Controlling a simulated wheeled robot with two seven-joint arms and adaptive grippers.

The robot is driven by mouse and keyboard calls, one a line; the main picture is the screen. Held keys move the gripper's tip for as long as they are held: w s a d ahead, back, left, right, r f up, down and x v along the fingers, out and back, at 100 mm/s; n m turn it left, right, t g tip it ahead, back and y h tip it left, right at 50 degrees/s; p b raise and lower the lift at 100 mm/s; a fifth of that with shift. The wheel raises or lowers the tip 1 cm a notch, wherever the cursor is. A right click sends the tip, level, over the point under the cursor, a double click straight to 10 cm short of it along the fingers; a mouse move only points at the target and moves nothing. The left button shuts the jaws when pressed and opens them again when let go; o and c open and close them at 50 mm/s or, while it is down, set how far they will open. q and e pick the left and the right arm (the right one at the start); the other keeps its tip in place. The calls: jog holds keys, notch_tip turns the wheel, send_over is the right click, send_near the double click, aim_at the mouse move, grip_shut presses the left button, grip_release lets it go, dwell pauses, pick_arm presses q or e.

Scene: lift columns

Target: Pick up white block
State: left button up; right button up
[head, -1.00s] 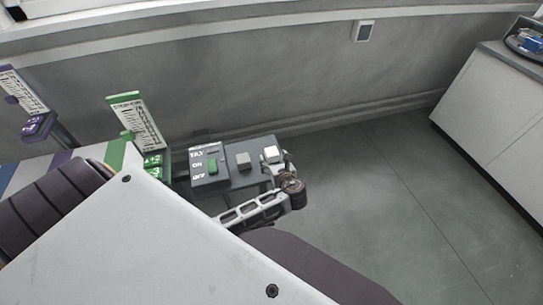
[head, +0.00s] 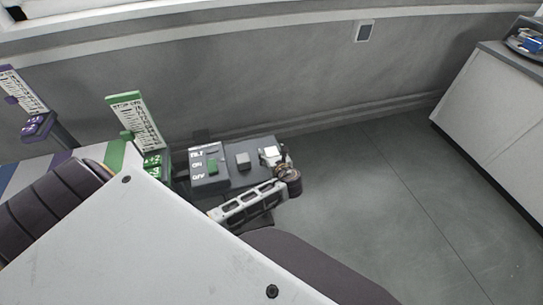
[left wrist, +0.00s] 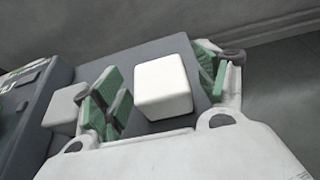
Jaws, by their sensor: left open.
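The white block (left wrist: 163,88) sits on a dark grey platform (left wrist: 150,51) and lies between the open green-padded fingers of my left gripper (left wrist: 158,92) in the left wrist view. In the head view the white block (head: 270,152) is near the right end of the platform, partly hidden by my left gripper (head: 277,165). A grey block (left wrist: 64,108) stands on the platform to the left of the gripper; it also shows in the head view (head: 243,160). My right gripper is not in view.
Green (head: 137,118) and purple (head: 25,92) scale signs stand further left. A white cabinet (head: 495,105) is at the far right. The floor between is clear.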

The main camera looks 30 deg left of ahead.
aim_at(271, 151)
pick_arm(q)
jog(key=shift+w+a+f, duration=0.1)
jog(key=shift+w+a, duration=0.15)
jog(key=shift+a, duration=0.05)
jog(key=c, duration=0.7)
grip_shut()
jog(key=shift+w, duration=0.1)
jog(key=shift+r, duration=0.95)
notch_tip(271, 151, up, 7)
jog(key=shift+p, duration=0.55)
jog(key=shift+r, duration=0.65)
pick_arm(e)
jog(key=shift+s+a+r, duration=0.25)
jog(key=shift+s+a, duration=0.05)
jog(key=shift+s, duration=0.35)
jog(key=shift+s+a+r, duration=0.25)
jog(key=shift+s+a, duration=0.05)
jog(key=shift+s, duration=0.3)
